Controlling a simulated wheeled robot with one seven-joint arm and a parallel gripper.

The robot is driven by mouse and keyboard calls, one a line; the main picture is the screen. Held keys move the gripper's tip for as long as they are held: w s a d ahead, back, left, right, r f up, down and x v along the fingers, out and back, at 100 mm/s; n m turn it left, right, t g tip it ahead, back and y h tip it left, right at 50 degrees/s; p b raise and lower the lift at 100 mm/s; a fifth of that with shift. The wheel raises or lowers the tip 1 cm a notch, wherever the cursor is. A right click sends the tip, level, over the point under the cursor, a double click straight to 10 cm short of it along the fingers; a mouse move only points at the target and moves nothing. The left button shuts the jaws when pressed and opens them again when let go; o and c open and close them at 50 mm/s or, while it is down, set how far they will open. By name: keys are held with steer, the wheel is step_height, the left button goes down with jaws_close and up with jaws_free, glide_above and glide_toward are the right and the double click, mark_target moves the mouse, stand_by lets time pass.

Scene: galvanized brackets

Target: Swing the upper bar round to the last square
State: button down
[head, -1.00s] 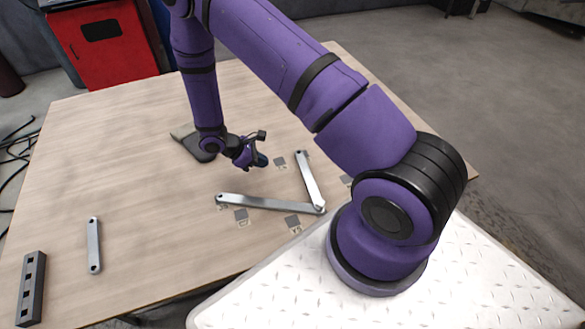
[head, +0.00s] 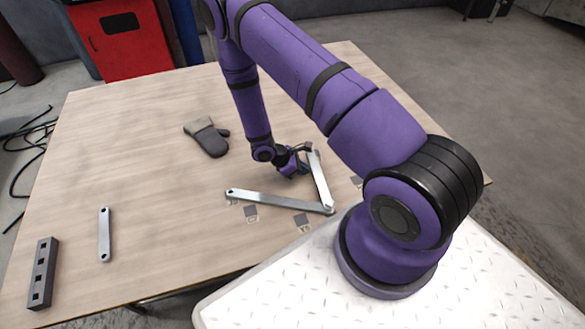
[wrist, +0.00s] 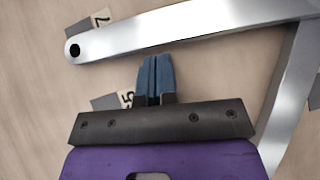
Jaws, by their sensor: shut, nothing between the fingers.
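Two flat grey metal bars lie joined at one end on the table. The bar nearer my gripper (head: 320,181) points away from the joint; in the wrist view it crosses the top (wrist: 190,33) and appears to lie over the other. The other bar (head: 280,201) runs left from the joint and shows at right in the wrist view (wrist: 286,100). My gripper (wrist: 156,62) is shut and empty, low beside the nearer bar, on its left in the head view. I cannot tell if it touches. Numbered squares show beneath the bar's free end (wrist: 88,25) and beside my gripper (wrist: 105,102).
Other marked squares (head: 251,213) (head: 304,220) lie in front of the left-running bar, and one (head: 357,182) lies to the right. The table's middle left is clear.

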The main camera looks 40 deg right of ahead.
mark_target(313, 169)
steer(key=shift+s+d, duration=0.2)
steer(key=shift+d, duration=0.15)
steer(key=shift+d, duration=0.1)
steer(key=shift+s+d, duration=0.3)
steer(key=shift+d, duration=0.2)
steer(key=shift+s+d, duration=0.25)
steer(key=shift+d, duration=0.2)
steer(key=shift+w+a+r, duration=0.1)
